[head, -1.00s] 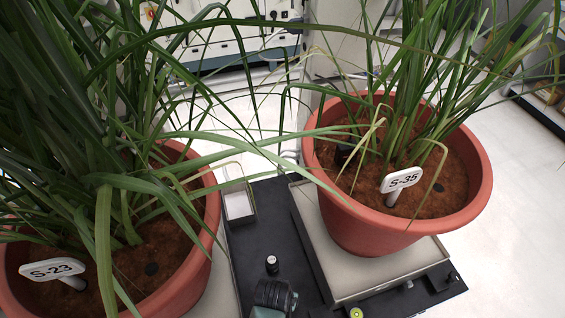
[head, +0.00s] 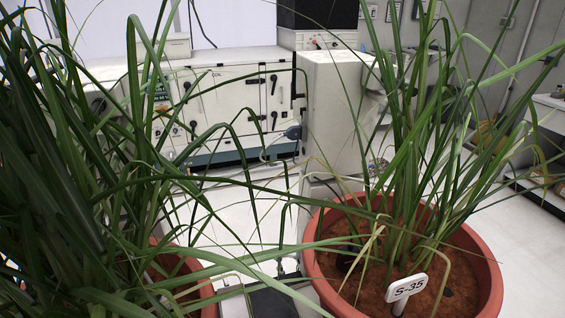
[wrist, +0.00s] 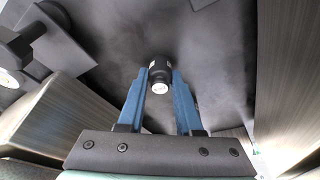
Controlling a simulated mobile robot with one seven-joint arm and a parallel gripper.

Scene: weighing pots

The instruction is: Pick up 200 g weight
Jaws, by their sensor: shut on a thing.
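In the wrist view, a small dark cylindrical weight (wrist: 160,66) with a pale round end stands out against the dark surface. My gripper (wrist: 161,82) has its two blue fingers closed on either side of it, holding it between the tips. Its marking is too small to read. I cannot tell whether it still touches the dark surface. The head view shows neither my gripper nor the weight.
A terracotta pot (head: 483,268) with grassy leaves and tag S-35 (head: 407,288) stands right in the head view. Another potted plant (head: 75,170) fills the left. Leaves cross the gap above a dark surface (head: 265,303). Dark parts (wrist: 38,40) lie upper left in the wrist view.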

